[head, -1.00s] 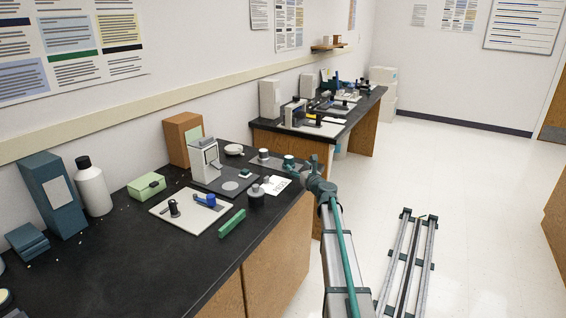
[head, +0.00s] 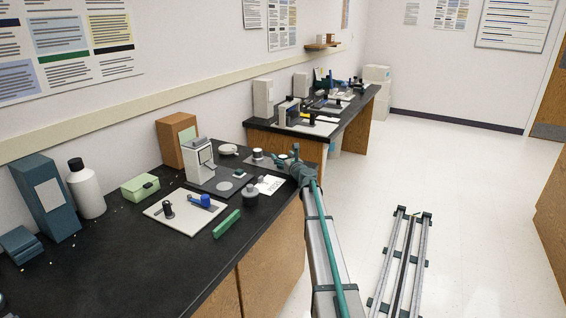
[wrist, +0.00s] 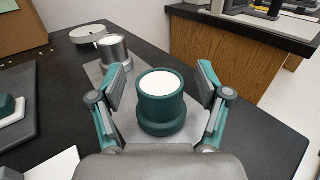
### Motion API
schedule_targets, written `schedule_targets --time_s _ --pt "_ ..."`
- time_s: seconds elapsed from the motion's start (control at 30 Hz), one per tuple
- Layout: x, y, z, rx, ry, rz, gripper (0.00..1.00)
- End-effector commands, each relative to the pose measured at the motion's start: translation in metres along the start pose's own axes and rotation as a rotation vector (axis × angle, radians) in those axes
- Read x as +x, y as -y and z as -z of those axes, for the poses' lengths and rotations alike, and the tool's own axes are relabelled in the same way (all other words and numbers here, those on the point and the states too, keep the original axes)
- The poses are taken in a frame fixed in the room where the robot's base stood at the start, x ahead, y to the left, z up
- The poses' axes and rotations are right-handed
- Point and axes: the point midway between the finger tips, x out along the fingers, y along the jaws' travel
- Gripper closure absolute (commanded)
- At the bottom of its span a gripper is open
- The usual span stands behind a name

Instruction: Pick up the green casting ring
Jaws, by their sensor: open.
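The green casting ring (wrist: 161,112) stands upright on a grey mat in the wrist view, dark green with a white filled top and a wider foot. My gripper (wrist: 164,76) is open, with one finger to the left of the ring and one to the right. Gaps show between the fingers and the ring, and nothing is held. In the head view my gripper (head: 294,158) is over the far right end of the near black bench, and the ring there is small and partly hidden by it.
A silver ring with a white top (wrist: 113,50) stands behind and left of the green one, near a pale dish (wrist: 88,33). A white and grey device (head: 199,160) stands further left. A second bench (wrist: 242,45) lies beyond. The bench edge is close on the right.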

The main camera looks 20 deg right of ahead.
Motion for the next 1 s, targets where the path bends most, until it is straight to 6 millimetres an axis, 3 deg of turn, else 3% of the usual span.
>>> schedule_targets --time_s 0.1,0.53,1.0 --pt "-0.001 0.0 0.0 0.0 0.0 0.0 0.26" --pt "-0.001 0.0 0.0 0.0 0.0 0.0 0.95" --pt "-0.001 0.0 -0.012 0.001 0.001 0.0 0.95"
